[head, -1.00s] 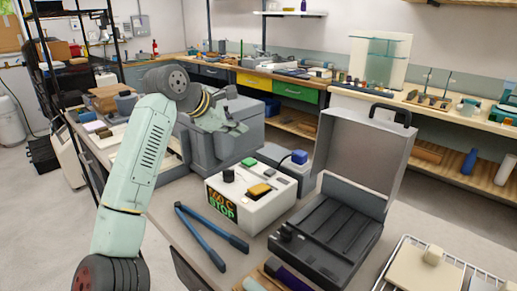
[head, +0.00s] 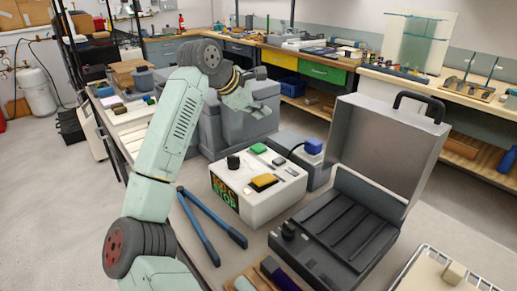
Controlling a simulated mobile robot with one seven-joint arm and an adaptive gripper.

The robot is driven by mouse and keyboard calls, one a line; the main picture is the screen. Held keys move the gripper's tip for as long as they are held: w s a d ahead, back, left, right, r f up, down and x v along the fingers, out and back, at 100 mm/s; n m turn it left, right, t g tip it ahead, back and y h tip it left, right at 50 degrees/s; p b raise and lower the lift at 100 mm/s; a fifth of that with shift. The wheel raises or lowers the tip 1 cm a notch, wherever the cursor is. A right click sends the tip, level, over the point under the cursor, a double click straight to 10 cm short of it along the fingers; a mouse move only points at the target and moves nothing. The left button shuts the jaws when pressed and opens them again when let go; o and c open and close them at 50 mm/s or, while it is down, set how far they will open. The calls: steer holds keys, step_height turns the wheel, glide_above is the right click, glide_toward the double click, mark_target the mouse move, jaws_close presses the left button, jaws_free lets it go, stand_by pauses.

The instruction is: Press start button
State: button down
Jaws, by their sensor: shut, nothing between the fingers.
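A white control box (head: 262,203) stands on the bench near the middle of the head view. Its top carries a green button (head: 259,148), a yellow rocker-like button (head: 264,181) and a black knob (head: 233,162). Its front display (head: 224,193) shows a green "STOP" under blurred orange characters. Which button is the start button cannot be read. My gripper (head: 243,103) is shut and empty. It appears above and behind the box in the picture, in front of a grey machine, apart from the buttons.
A grey machine (head: 205,133) stands behind the box. A blue-topped unit (head: 313,146) is to its right. An open grey case (head: 345,228) stands at the right front. Blue-handled tongs (head: 199,228) lie left of the box, and a wire rack (head: 432,272) is at lower right.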

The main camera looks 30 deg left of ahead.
mark_target(260, 148)
step_height(260, 148, down, 8)
steer(key=b, duration=0.5)
stand_by(1.2)
steer(key=shift+f+b, duration=0.35)
steer(key=shift+f, duration=0.05)
steer(key=shift+f+b, duration=0.4)
steer(key=shift+f, duration=0.1)
stand_by(0.8)
steer(key=shift+r, duration=0.15)
steer(key=shift+r+p, duration=0.55)
steer(key=shift+r, duration=0.2)
steer(key=shift+r+p, duration=1.65)
steer(key=shift+r, duration=0.95)
